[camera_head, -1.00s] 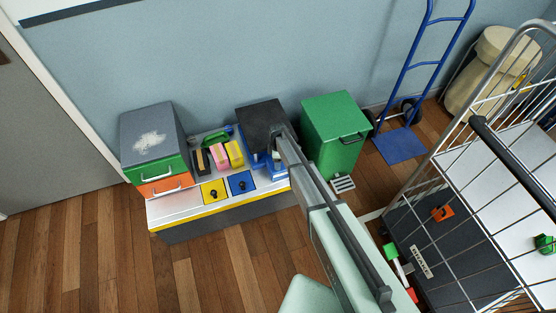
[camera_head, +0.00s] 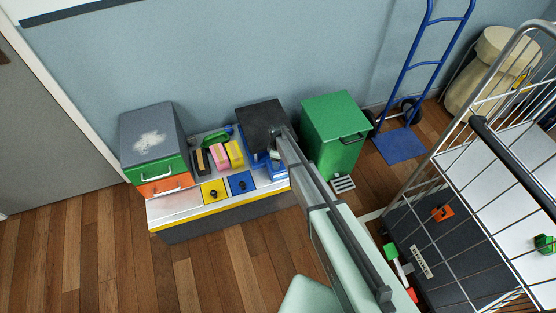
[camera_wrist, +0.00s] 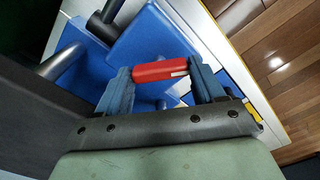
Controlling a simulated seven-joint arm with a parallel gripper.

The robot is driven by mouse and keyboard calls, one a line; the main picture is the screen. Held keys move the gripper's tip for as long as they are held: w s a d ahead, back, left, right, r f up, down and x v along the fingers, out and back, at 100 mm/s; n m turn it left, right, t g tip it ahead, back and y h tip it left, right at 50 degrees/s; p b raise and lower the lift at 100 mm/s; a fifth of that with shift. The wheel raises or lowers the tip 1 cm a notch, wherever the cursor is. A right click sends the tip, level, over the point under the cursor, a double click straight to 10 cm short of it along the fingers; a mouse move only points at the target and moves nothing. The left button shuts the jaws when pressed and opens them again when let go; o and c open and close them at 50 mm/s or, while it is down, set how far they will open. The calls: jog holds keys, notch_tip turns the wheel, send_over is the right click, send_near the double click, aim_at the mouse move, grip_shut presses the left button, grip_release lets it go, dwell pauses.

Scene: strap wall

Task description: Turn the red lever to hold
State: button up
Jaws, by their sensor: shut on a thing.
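The red lever (camera_wrist: 158,71) shows in the wrist view as a short red bar with a small pale mark near its right end. It lies across the gap between the two blue-grey fingers of my gripper (camera_wrist: 161,76), which is shut on it. Behind it are blue blocks or plates (camera_wrist: 160,36). In the head view my gripper (camera_head: 275,152) is at the right end of the low bench, in front of the black box (camera_head: 261,118). There my arm hides the red lever. I cannot read a hold mark in either view.
The bench (camera_head: 178,210) also carries a grey box (camera_head: 150,135) over green and orange drawers, pink and yellow blocks, and yellow and blue plates with black knobs. A green bin (camera_head: 333,130) stands close right of my gripper. A wire cart (camera_head: 455,125) fills the right side.

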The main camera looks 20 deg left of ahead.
jog(key=o, duration=0.8)
jog(key=shift+c, duration=0.2)
jog(key=shift+r, duration=0.1)
notch_tip(320, 180, up, 14)
dwell(0.4)
